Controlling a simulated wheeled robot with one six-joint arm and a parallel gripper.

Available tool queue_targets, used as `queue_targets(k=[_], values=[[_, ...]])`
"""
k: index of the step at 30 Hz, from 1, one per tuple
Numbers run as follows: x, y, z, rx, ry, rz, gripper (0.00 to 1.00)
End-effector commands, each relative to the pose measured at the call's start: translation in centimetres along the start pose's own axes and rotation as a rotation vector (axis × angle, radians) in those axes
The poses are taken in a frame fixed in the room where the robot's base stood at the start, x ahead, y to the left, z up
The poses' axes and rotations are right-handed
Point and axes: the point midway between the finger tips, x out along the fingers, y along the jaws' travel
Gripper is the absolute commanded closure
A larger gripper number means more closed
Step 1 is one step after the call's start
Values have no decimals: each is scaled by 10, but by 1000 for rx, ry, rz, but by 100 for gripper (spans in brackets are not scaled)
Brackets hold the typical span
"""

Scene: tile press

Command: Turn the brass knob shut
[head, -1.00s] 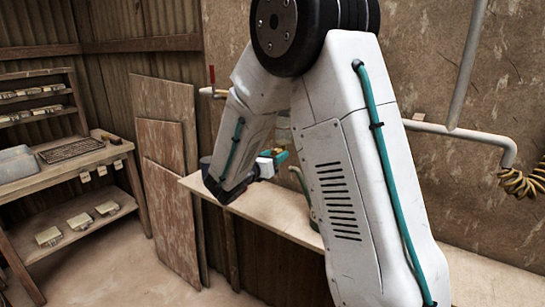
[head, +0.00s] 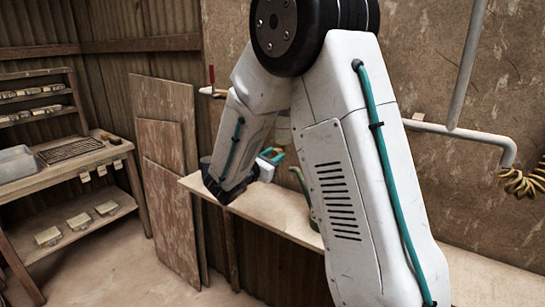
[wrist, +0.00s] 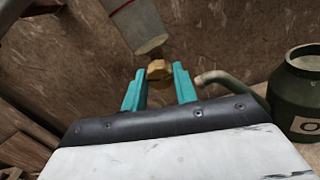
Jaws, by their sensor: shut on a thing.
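The brass knob (wrist: 159,72) shows in the wrist view between the tips of my gripper's teal fingers. My gripper (wrist: 160,84) is shut on the knob, one finger on each side of it. In the head view my gripper (head: 272,156) is small and partly hidden behind my arm, over the wooden bench (head: 268,207). The knob cannot be made out in the head view. What the knob is mounted on is mostly hidden in the wrist view.
A pale, tapered vessel (wrist: 138,26) hangs just above the knob. A dark green jar (wrist: 300,95) stands close on the right, with a curved green spout or handle (wrist: 222,80) beside the right finger. Boards (head: 165,150) lean at the left, near shelves (head: 75,165).

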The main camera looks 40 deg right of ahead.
Motion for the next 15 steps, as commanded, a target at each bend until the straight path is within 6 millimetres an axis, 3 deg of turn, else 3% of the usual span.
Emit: queue_targets(k=[2, 3, 5, 15], values=[[0, 0, 1, 0, -1, 1, 94], [0, 0, 1, 0, -1, 1, 66], [0, 0, 1, 0, -1, 0, 50], [-3, 0, 0, -1, -1, 1, 50]])
